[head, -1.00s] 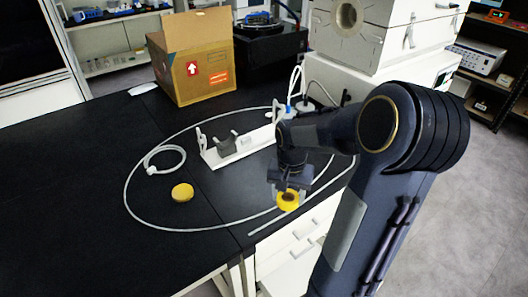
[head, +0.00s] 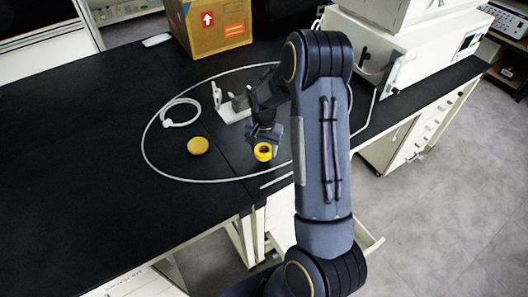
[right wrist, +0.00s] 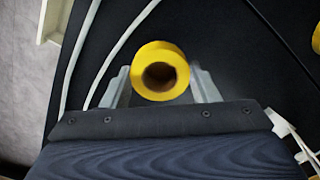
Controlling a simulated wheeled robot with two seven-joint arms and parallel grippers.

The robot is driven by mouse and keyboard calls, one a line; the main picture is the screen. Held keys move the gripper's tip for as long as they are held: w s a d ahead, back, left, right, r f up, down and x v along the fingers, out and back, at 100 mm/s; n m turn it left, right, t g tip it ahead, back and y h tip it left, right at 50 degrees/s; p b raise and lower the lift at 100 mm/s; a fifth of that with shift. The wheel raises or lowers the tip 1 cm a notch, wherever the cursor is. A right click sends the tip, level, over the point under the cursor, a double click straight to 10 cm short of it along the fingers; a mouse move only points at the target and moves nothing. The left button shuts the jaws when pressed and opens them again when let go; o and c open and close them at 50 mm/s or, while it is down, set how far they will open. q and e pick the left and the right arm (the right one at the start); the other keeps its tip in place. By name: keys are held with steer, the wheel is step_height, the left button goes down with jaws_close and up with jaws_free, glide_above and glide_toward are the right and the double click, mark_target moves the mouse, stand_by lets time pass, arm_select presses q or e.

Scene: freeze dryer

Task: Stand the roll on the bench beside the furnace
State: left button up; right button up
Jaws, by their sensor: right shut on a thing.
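The yellow roll (head: 263,157) is a short ring with a brown core. My right gripper (head: 264,145) is shut on it, fingers pointing down, above the black bench (head: 70,190); I cannot tell how far above. In the right wrist view the roll (right wrist: 182,76) sits between both fingers of the right gripper (right wrist: 160,85), its open end facing the camera. The furnace (head: 400,60), a white box-like unit, stands at the upper right of the head view, partly behind my right arm. My left gripper is not in view.
A pale hose (head: 146,150) loops on the bench around the roll. A yellow disc (head: 198,145), a coiled white tube (head: 181,122) and a white stand (head: 232,113) lie inside or near the loop. A cardboard box (head: 212,28) stands behind. The bench's left side is clear.

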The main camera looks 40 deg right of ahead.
mark_target(264, 149)
step_height(264, 149, down, 2)
steer(key=shift+f+p, duration=0.25)
steer(key=shift+p, duration=0.2)
steer(key=shift+f, duration=0.3)
steer(key=shift+f, duration=0.2)
steer(key=o, duration=1)
steer(key=shift+r, duration=0.1)
